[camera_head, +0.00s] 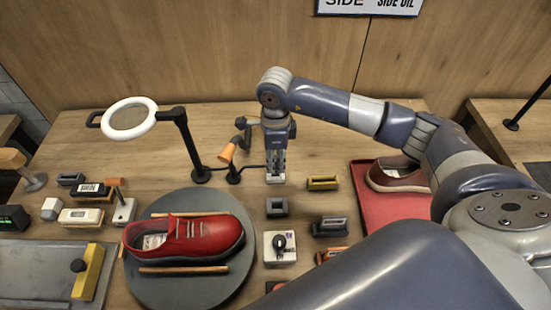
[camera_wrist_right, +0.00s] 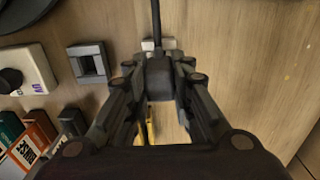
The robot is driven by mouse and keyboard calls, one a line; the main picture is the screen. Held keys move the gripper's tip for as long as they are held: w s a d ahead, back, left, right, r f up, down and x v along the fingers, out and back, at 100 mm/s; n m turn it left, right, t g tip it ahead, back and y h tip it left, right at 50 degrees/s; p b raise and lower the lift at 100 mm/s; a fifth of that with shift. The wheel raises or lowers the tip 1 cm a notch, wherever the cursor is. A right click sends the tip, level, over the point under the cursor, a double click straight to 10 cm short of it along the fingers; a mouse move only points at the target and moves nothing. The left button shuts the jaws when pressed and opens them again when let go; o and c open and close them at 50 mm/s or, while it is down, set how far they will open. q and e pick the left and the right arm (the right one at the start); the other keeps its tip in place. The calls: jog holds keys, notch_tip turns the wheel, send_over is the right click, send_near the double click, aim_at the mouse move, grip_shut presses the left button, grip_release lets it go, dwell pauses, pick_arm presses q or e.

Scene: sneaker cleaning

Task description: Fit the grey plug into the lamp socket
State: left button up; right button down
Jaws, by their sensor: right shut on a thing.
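My right gripper (camera_head: 276,172) points down at the back middle of the table in the head view. In the right wrist view its fingers (camera_wrist_right: 160,85) are shut on a dark grey plug (camera_wrist_right: 158,78). A dark cable (camera_wrist_right: 156,20) runs from the plug; in the head view it leads left to the orange-shaded lamp (camera_head: 228,154). A small pale block (camera_wrist_right: 158,44), possibly the lamp socket, shows just beyond the plug, partly hidden. I cannot tell whether plug and block touch. My left gripper is not in view.
A grey open box (camera_head: 277,207) and a white box with a black knob (camera_head: 280,248) stand in front. A yellow box (camera_head: 322,183) is to the right. A ring lamp (camera_head: 130,118) and a red shoe (camera_head: 185,238) on a round mat (camera_head: 190,290) are left.

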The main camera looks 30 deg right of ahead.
aim_at(276, 158)
jog(key=shift+b, duration=0.6)
dwell(1.1)
jog(key=shift+f+b, duration=1.2)
jog(key=shift+f, duration=0.2)
jog(key=c, duration=1.3)
grip_release()
jog(key=shift+r, duration=0.15)
notch_tip(276, 158, up, 12)
jog(key=shift+f, duration=0.1)
